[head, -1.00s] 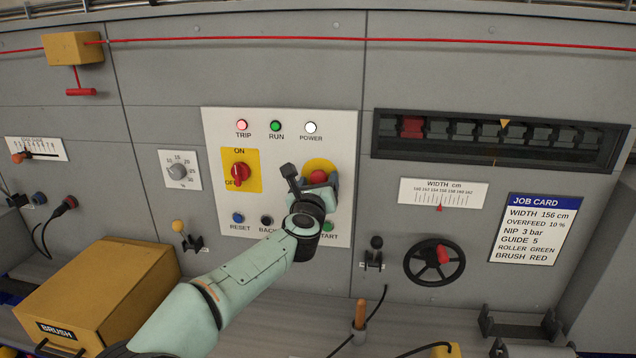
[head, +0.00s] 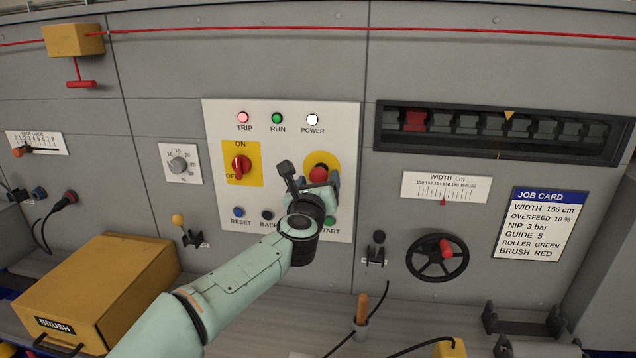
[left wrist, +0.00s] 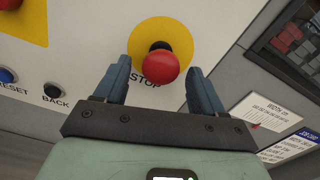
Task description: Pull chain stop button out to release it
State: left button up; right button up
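The chain stop button is a red mushroom head (head: 318,174) on a yellow round plate (head: 322,157) on the white control panel. In the left wrist view the red head (left wrist: 160,68) stands off the plate, with a dark collar (left wrist: 161,47) showing behind it. My left gripper (head: 318,186) is in front of the button and partly covers it in the head view. In the left wrist view its two blue fingers (left wrist: 163,85) are apart, one on each side of the red head, with a gap on both sides. My right gripper is in neither view.
The panel carries a TRIP lamp (head: 243,118) glowing reddish, a lit white POWER lamp (head: 312,120) and a red rotary switch (head: 241,166). RESET (head: 239,213), BACK (head: 267,215) and START (head: 329,221) buttons sit below. A handwheel (head: 437,258) stands to the right.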

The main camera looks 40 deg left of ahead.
pick_arm(q)
jog(key=b+v, duration=0.3)
jog(key=v, duration=1)
jog(key=shift+s, duration=0.2)
jog(key=shift+d+r, duration=0.1)
